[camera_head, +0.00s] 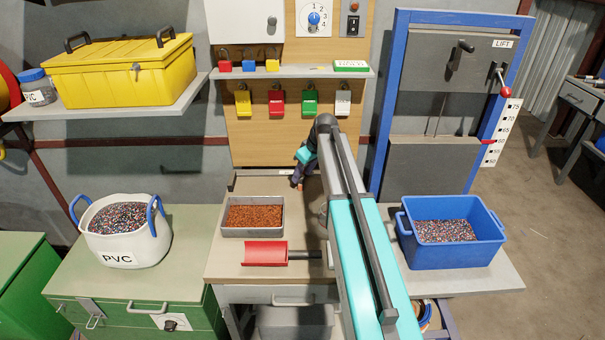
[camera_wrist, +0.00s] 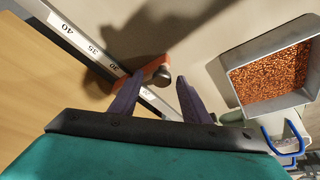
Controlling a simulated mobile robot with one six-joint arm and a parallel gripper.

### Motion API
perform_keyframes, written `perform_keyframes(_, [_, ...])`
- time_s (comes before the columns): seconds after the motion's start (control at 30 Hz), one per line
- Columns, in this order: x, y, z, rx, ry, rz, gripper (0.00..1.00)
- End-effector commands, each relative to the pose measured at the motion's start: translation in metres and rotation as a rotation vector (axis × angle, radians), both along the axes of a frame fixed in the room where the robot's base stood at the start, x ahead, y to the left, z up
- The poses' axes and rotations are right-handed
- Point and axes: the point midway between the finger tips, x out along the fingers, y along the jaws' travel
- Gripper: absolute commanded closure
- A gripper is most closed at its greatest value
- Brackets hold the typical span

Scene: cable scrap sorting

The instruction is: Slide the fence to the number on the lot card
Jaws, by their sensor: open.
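In the wrist view a pale numbered scale (camera_wrist: 92,50) runs diagonally, with 40, 35 and what looks like 30 readable. An orange-red slider (camera_wrist: 127,83) with a dark rounded knob (camera_wrist: 162,75) sits on it just past that last number; it looks like the fence. My gripper (camera_wrist: 161,77) is open, its two purple fingers on either side of the knob; I cannot tell whether they touch it. In the head view my gripper (camera_head: 297,182) is low at the bench's back edge, largely hiding the slider. A green-edged white card (camera_head: 350,66) lies on the shelf, its text unreadable.
A grey tray of copper granules (camera_head: 225,232) and a red scoop (camera_head: 262,254) are on the bench in front. A blue bin (camera_head: 455,257) stands at right, a white PVC tub (camera_head: 128,249) at left.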

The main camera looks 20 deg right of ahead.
Motion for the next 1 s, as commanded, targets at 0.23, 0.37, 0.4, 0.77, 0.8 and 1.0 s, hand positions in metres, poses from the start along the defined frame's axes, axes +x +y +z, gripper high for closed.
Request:
perform_keyframes(0.23, [-0.007, -0.003, 0.017, 0.0, -0.001, 0.0, 0.57])
perform_keyframes(0.37, [-0.012, -0.007, 0.033, 0.0, -0.002, -0.002, 0.57])
perform_keyframes(0.4, [-0.014, -0.008, 0.037, 0.0, -0.001, -0.001, 0.57])
perform_keyframes(0.77, [-0.03, -0.017, 0.083, 0.0, -0.002, -0.002, 0.57])
perform_keyframes(0.8, [-0.032, -0.018, 0.089, 0.0, -0.002, -0.002, 0.57])
perform_keyframes(1.0, [-0.04, -0.022, 0.111, 0.0, -0.002, -0.003, 0.57])
